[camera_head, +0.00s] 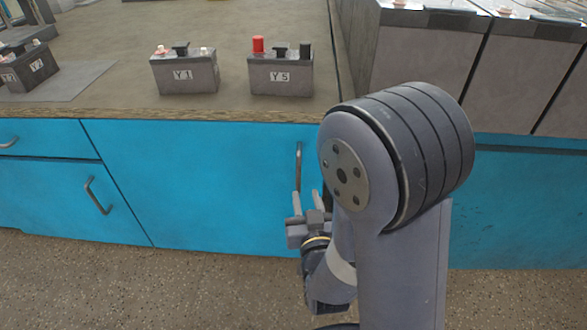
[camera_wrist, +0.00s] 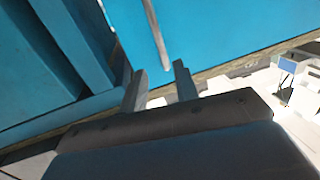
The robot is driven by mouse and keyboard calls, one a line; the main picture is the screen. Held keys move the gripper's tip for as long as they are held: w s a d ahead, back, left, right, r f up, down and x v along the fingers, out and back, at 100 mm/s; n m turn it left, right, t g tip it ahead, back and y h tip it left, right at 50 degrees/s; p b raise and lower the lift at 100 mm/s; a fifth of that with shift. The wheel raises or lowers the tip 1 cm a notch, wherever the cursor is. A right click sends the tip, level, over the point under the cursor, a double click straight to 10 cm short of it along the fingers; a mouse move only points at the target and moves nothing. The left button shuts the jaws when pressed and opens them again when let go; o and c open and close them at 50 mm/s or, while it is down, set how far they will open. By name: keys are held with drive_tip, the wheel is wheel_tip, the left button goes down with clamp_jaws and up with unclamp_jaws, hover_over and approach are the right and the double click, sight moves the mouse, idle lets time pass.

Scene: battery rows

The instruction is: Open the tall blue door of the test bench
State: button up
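The tall blue door (camera_head: 200,185) of the test bench is shut, flush with the bench front. Its upright metal bar handle (camera_head: 298,165) sits near its right edge. My gripper (camera_head: 307,196) is open and empty, close to the lower end of the handle. In the wrist view, the handle (camera_wrist: 156,35) runs down toward the gap between my two fingertips (camera_wrist: 160,74), on the blue door surface (camera_wrist: 225,25). No grip on the handle shows, and I cannot tell how far the fingertips are from it. My arm hides the door's lower right corner.
Left of the door are a blue drawer (camera_head: 45,137) and a shorter blue door (camera_head: 60,195) with a slanted handle (camera_head: 97,196). Batteries Y1 (camera_head: 185,73) and Y5 (camera_head: 281,75) stand on the bench top (camera_head: 120,70). The speckled floor (camera_head: 110,285) before the door is clear.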

sight(299, 169)
drive_tip(key=w, duration=0.3)
drive_tip(key=w+a, duration=0.1)
drive_tip(key=w, duration=0.3)
drive_tip(key=w+a+b, duration=0.1)
drive_tip(key=w, duration=0.2)
drive_tip(key=shift+w, duration=0.4)
clamp_jaws()
